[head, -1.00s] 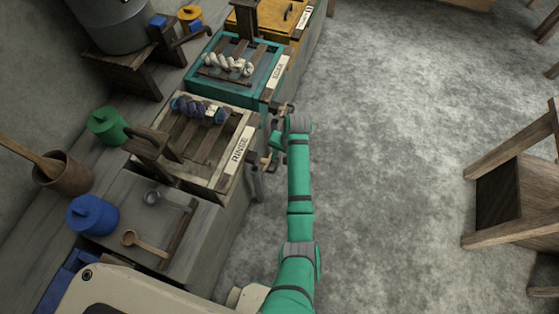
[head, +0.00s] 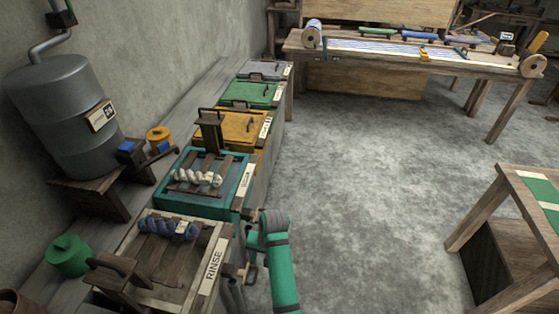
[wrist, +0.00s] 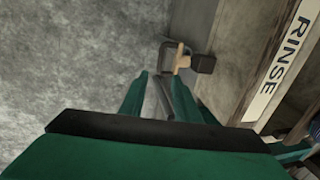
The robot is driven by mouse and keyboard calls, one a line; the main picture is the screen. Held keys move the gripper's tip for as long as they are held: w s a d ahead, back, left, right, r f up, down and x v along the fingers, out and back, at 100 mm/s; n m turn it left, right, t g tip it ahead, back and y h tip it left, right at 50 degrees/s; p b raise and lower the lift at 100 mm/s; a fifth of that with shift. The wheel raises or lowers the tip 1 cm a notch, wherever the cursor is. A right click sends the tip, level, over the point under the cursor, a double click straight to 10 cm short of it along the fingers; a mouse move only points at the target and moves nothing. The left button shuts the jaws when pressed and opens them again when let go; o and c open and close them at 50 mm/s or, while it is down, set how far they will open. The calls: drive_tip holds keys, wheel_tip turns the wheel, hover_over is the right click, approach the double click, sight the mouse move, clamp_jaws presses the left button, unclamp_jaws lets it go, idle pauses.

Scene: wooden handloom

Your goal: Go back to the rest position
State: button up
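My gripper (wrist: 160,78) shows in the wrist view with its two green fingers apart and nothing clearly held between them. A tap with a pale wooden handle (wrist: 183,60) is just beyond the fingertips, and a grey pipe-like part shows between the fingers; contact cannot be told. In the head view my green arm reaches up from the lower edge beside the front of the RINSE vat (head: 208,280). The gripper end is small and partly hidden there, by the tap (head: 246,271).
Teal (head: 240,195), yellow (head: 228,128), green (head: 250,94) and grey vats continue the row. A blue-purple skein (head: 165,226) lies over the RINSE vat, a white one (head: 198,178) over the teal vat. Open floor (head: 370,190) lies right, before a wooden frame (head: 480,215) and loom table (head: 400,52).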

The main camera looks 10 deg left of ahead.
drive_tip(key=shift+t+y, duration=0.6)
drive_tip(key=shift+t, duration=0.2)
drive_tip(key=s+a+f, duration=0.1)
drive_tip(key=f, duration=0.1)
drive_tip(key=s+a+f, duration=0.2)
drive_tip(key=shift+s, duration=0.1)
drive_tip(key=s+d+f+m+t, duration=0.2)
drive_tip(key=s+t, duration=0.5)
drive_tip(key=s, duration=0.7)
drive_tip(key=s+d+r+n+t+h, duration=0.1)
drive_tip(key=s+d+r+t, duration=0.2)
drive_tip(key=s+d+r, duration=0.4)
drive_tip(key=s+d+r+n+t+h, duration=0.1)
drive_tip(key=s+d+r+t+h, duration=0.1)
drive_tip(key=s+d+r, duration=0.5)
drive_tip(key=s+r+t, duration=0.1)
drive_tip(key=s+r, duration=0.4)
drive_tip(key=r, duration=0.4)
drive_tip(key=shift+d+t, duration=0.25)
drive_tip(key=shift+t, duration=0.15)
